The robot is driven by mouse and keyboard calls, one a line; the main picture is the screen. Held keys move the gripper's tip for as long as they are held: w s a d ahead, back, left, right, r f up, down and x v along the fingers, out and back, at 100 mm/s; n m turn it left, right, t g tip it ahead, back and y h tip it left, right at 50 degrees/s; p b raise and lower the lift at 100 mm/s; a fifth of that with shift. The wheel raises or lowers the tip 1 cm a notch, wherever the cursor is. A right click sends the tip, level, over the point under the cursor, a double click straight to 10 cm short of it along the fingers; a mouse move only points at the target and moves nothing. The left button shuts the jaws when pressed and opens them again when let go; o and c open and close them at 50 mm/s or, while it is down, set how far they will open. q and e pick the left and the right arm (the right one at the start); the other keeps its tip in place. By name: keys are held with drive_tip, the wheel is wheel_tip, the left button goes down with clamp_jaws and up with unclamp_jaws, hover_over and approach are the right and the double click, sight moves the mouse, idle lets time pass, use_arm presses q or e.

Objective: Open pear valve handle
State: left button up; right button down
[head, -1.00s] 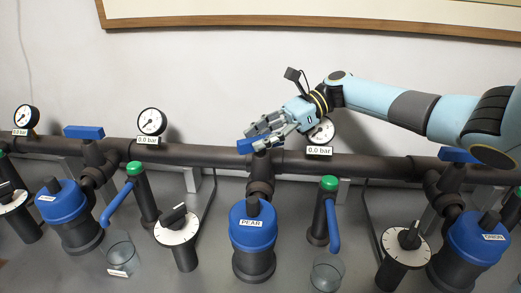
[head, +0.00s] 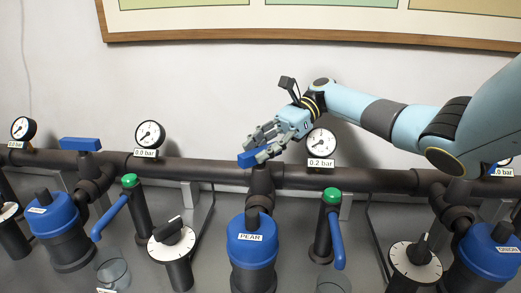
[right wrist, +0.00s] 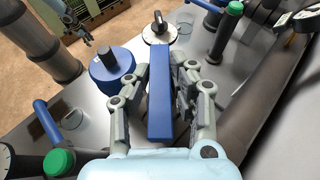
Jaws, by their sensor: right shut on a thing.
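The pear valve's blue bar handle (head: 247,160) sits on top of the pipe, above the blue filter housing labelled PEAR (head: 252,238). My right gripper (head: 260,147) is shut on this handle and hides part of it. In the right wrist view the handle (right wrist: 160,100) runs lengthwise between the fingers of my right gripper (right wrist: 160,75). The gauge (head: 321,142) just right of the handle has a plate (head: 321,163) reading 0.2 bar. What looks like my left gripper (right wrist: 105,53) shows small at the top left of the right wrist view, apart from the handle.
Another blue valve handle (head: 81,144) lies along the pipe at the left, by a gauge (head: 150,135) reading 0.0 bar. Green-topped taps (head: 332,196) with blue levers, black dials (head: 172,232) and a glass (head: 113,273) stand in front.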

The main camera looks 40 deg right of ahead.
sight(261, 149)
drive_tip(key=c, duration=1.2)
unclamp_jaws()
drive_tip(key=shift+o, duration=0.2)
wheel_tip(261, 149, up, 10)
